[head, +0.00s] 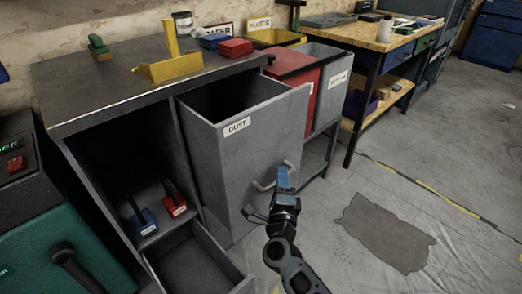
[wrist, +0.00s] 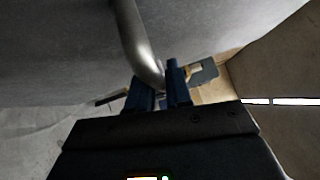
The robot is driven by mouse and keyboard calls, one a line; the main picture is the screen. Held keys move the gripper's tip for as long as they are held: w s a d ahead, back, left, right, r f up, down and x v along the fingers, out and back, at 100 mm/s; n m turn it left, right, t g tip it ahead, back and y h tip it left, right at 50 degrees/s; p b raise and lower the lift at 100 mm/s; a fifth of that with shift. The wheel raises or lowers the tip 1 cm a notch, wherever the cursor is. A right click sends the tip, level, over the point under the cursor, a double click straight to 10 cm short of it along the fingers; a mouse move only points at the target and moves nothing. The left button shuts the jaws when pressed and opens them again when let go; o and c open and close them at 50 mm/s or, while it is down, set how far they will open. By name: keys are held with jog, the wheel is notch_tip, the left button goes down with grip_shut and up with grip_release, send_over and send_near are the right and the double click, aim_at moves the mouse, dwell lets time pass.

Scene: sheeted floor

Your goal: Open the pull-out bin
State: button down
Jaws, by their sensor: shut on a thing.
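The pull-out bin (head: 262,128) is a tall grey box labelled DUST, under the dark workbench. It stands well out from the cabinet, and its dark open top shows. A metal bar handle (head: 263,186) sits on its front face. My gripper (head: 281,178) is at the handle, with its blue fingers shut on the bar. In the wrist view the fingers (wrist: 158,90) sit on both sides of the lower end of the curved handle (wrist: 140,45). The bin's inside bottom is too dark to see.
A low open drawer (head: 200,262) juts out left of the bin. Blue and red brushes (head: 173,205) lie in the cabinet's left bay. A red bin (head: 301,85) stands behind to the right.

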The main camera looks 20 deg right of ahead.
jog(key=s+d+p, duration=0.3)
jog(key=s+d, duration=0.1)
jog(key=s, duration=0.9)
jog(key=shift+s+d, duration=0.15)
jog(key=shift+s, duration=0.1)
jog(key=c, duration=1.2)
grip_release()
jog(key=shift+o, duration=0.2)
jog(key=shift+s, duration=0.1)
jog(key=v, duration=0.7)
jog(key=shift+s, duration=0.3)
jog(key=shift+p, duration=0.3)
jog(key=s+a+r+n+g+y+p, duration=0.1)
jog(key=s+a+r+n+y+p, duration=0.1)
jog(key=s+r+n, duration=0.6)
jog(key=s+a+r+n+y+p, duration=0.2)
jog(key=s+r+n+y+p, duration=0.2)
jog(key=s+r+n, duration=0.4)
jog(key=s+a+r+n+g+y+p, duration=0.1)
jog(key=s+a+r+n+y+p, duration=0.2)
jog(key=s+r+n, duration=0.6)
notch_tip(320, 180, up, 3)
jog(key=shift+s+f+g+p, duration=0.1)
jog(key=shift+s+g+p, duration=0.15)
jog(key=shift+p, duration=0.35)
